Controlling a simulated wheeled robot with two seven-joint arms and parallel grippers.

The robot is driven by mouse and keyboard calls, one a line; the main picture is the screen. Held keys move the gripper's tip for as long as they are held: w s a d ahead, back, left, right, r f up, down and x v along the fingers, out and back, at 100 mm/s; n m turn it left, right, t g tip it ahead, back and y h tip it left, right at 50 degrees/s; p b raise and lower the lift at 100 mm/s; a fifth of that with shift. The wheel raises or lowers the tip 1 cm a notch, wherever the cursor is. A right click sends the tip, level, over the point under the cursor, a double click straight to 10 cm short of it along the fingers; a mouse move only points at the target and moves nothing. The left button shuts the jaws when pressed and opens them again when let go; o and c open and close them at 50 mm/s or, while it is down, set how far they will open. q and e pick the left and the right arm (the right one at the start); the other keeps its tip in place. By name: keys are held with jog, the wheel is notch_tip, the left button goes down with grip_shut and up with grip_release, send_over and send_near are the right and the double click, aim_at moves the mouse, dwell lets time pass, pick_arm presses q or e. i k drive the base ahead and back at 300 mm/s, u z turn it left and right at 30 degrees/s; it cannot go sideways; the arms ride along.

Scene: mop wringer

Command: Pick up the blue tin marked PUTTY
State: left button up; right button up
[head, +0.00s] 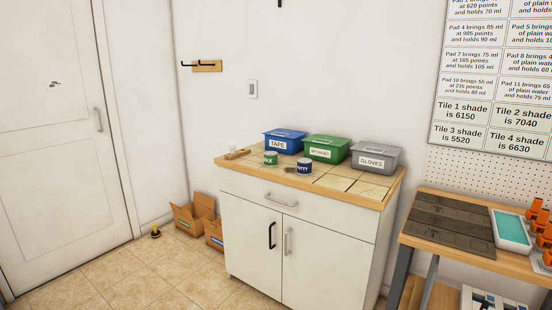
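A small dark patch or flat item (290,170) lies between the two tins. Neither of my grippers shows in the head view.
Lidded bins stand behind the tins: blue TAPE (284,141), green (326,148) and grey GLOVES (375,157). A small wooden-handled item (236,154) lies at the top's left. Open cardboard boxes (188,218) sit on the floor left of the cabinet. A workbench (430,235) stands right.

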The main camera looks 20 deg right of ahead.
aim_at(305, 164)
jog(key=i, duration=2.35)
jog(key=z, duration=2.7)
jog(key=k, duration=1.1)
jog(key=u, duration=0.3)
